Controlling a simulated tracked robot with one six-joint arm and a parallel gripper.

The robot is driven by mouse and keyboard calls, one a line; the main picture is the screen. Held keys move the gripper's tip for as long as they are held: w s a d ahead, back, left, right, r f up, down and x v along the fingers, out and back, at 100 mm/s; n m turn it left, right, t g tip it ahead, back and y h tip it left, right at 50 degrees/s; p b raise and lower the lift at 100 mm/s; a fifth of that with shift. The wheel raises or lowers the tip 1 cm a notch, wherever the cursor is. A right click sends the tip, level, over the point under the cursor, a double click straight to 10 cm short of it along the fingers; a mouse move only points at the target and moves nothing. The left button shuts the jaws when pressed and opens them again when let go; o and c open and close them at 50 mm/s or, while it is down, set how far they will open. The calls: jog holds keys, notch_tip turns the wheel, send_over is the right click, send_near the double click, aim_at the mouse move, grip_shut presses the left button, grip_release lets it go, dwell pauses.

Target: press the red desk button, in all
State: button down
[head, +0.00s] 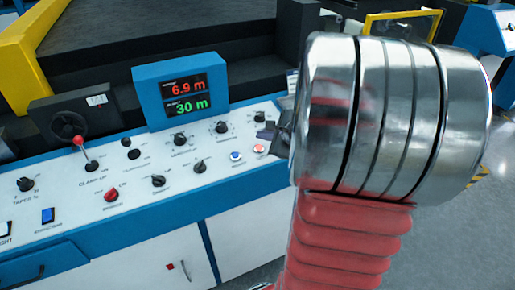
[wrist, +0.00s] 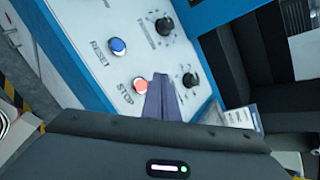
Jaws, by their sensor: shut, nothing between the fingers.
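The red desk button (head: 258,148) is a small round button on the white sloped control desk, right of a blue button. In the wrist view the red button (wrist: 140,84) sits beside the word STOP. My gripper (wrist: 161,80) is shut and empty, its dark fingertips just right of the red button in that view. Whether the tips touch the desk cannot be told. In the head view my gripper (head: 268,131) shows only in part beside my large metal wrist, a little above and right of the button.
The blue button (wrist: 118,46) is marked RESET. Black knobs (wrist: 164,27), a red knob (head: 111,195) and a red-ball lever (head: 79,141) stand on the control desk (head: 130,215). A blue display box (head: 181,92) rises behind them. Open floor (head: 450,220) lies to the right.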

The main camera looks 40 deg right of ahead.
jog(key=shift+s+r, duration=0.2)
jog(key=shift+r, duration=0.95)
jog(key=s+a+f+n+g+y, duration=0.1)
jog(key=s+a+n+g+y, duration=0.15)
jog(key=s+a+n, duration=0.45)
jog(key=s+a+f+n+g+y, duration=0.15)
jog(key=a+n+g, duration=0.25)
jog(key=a+n, duration=0.65)
jog(key=s+a+r+n+h, duration=0.1)
jog(key=s+a+r+n, duration=0.2)
jog(key=a+n, duration=0.2)
jog(key=s+a+r+n+h, duration=0.1)
jog(key=s+a+r+n, duration=0.2)
jog(key=a, duration=0.6)
jog(key=shift+a+r+n+t+h, duration=0.3)
jog(key=shift+r+n+t+h, duration=0.15)
jog(key=shift+n, duration=0.7)
